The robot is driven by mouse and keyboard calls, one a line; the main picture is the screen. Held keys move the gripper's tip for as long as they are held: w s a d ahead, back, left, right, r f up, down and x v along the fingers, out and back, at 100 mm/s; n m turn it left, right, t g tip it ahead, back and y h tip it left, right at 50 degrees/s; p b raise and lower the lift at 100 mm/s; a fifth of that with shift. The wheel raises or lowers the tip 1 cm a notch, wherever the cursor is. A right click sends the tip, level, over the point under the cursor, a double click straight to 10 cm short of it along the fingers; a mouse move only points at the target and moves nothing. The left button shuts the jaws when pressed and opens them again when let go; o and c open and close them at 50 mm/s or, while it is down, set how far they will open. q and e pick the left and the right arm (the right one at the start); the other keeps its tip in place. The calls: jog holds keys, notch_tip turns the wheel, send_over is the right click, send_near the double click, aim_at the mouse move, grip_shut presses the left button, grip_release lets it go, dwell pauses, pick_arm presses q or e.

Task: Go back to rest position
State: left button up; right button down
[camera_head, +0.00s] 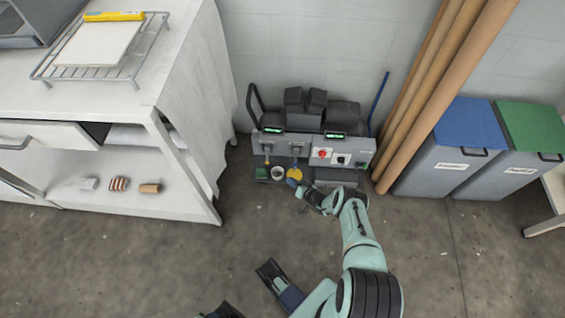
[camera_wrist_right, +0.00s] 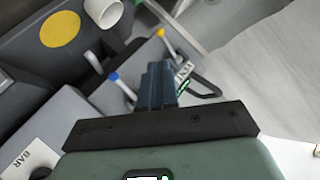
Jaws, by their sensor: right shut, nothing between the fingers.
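My right gripper (camera_head: 296,184) is low in front of the grey calender press (camera_head: 345,146), just beside the yellow disc (camera_head: 294,173) at the press's front edge. In the right wrist view its blue fingers (camera_wrist_right: 158,84) are together with nothing between them. The right arm reaches up from the lower right of the head view.
Levers with a blue tip (camera_wrist_right: 113,76) and an orange tip (camera_wrist_right: 161,33) stand near my right fingers. A white cup (camera_head: 278,173) is beside the yellow disc. Brown rolls (camera_head: 430,100) and blue-lidded (camera_head: 468,122) and green-lidded bins (camera_head: 533,130) stand right. Floor before the press is open.

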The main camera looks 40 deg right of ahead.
jog(key=shift+a, duration=0.1)
